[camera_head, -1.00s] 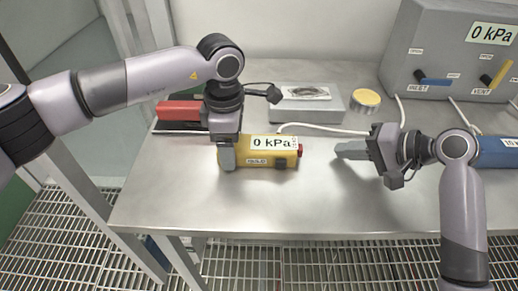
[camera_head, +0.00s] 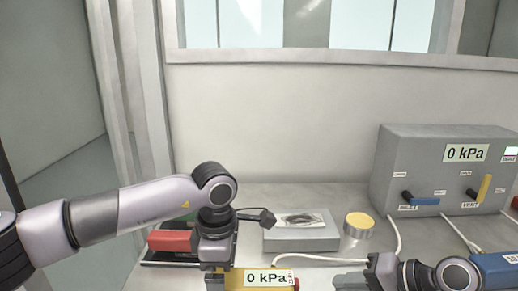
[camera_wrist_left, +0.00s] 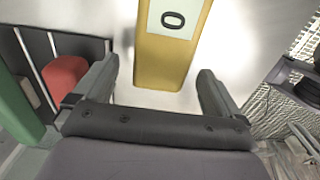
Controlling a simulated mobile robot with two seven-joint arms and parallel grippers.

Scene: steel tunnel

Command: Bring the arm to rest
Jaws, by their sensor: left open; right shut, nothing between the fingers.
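My left arm comes in from the left, and its gripper (camera_head: 215,279) points down at the left end of the yellow gauge (camera_head: 262,281), which reads 0 kPa. In the left wrist view the left gripper (camera_wrist_left: 157,76) has its fingers wide apart, with the end of the yellow gauge (camera_wrist_left: 166,62) showing between them; no finger clearly touches it. My right gripper (camera_head: 350,281) is low at the bottom edge, right of the gauge, its fingers together and empty. The lower parts of the gauge and the right arm are cut off by the frame.
A red object (camera_head: 172,241) lies in a dark rack behind the left gripper. A grey block (camera_head: 301,238) and a yellow-topped round tin (camera_head: 359,220) stand behind the gauge. A grey panel box (camera_head: 445,165) with INLET and VENT levers stands at the right; white hoses run across the bench.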

